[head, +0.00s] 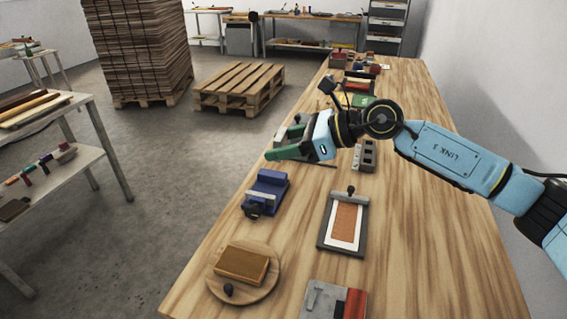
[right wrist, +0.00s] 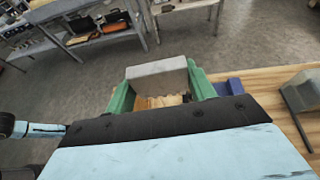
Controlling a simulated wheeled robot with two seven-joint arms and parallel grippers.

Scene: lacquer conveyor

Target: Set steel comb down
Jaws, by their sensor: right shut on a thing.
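My right gripper (head: 289,146) reaches in from the right in the head view and hangs over the table's left edge. In the right wrist view its two green fingers (right wrist: 161,86) are shut on the steel comb (right wrist: 158,74), a flat grey plate with a toothed lower edge. The comb is held clear between the fingertips. In the head view the comb is mostly hidden by the gripper. My left gripper is not in view.
The wooden table (head: 420,230) holds a blue vise (head: 266,192), a framed panel (head: 345,222), a round board with a brown block (head: 242,264), and a grey holed block (head: 366,156). Floor lies left of the table. The table's right side is mostly bare.

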